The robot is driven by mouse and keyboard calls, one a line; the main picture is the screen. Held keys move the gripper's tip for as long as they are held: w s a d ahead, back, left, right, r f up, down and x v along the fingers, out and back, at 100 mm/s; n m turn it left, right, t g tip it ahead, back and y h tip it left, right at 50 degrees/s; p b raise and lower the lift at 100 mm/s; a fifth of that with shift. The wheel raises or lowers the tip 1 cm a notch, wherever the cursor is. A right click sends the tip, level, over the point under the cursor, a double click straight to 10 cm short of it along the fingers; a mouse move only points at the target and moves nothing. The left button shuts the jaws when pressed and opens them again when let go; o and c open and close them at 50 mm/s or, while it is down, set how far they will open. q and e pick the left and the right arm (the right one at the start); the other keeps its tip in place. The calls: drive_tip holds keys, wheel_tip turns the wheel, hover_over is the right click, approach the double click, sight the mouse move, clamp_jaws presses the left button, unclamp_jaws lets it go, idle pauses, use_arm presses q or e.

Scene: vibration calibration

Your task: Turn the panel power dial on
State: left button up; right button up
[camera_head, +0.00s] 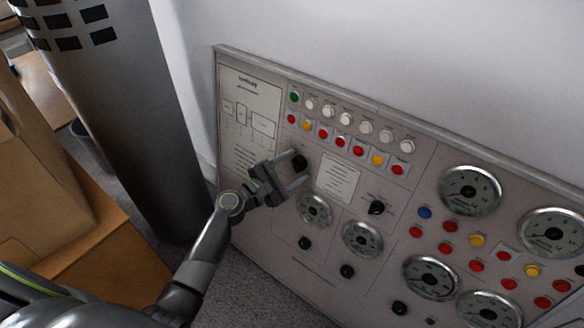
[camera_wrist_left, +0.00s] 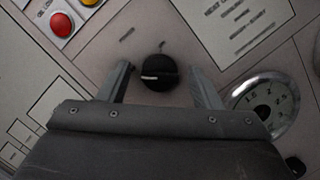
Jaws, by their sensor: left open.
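The control panel (camera_head: 300,232) is a grey upright board with dials, lamps and gauges. A black dial (camera_head: 300,162) sits on it below the rows of lamps; it also shows in the left wrist view (camera_wrist_left: 160,74) with a pale pointer mark. My left gripper (camera_head: 296,170) is open at this dial. In the left wrist view its two fingers (camera_wrist_left: 162,80) stand on either side of the dial, with a gap on both sides. Another black dial (camera_head: 376,207) sits further right on the panel. My right gripper is not in view.
Round gauges (camera_head: 362,238) and several more black knobs (camera_head: 347,271) lie below and to the right. Coloured lamps (camera_head: 340,142) run above the dial. A dark column (camera_head: 140,110) and cardboard boxes (camera_head: 90,240) stand at the left.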

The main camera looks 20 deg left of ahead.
use_arm(q)
drive_tip(key=shift+c, duration=0.4)
drive_tip(key=c, duration=0.9)
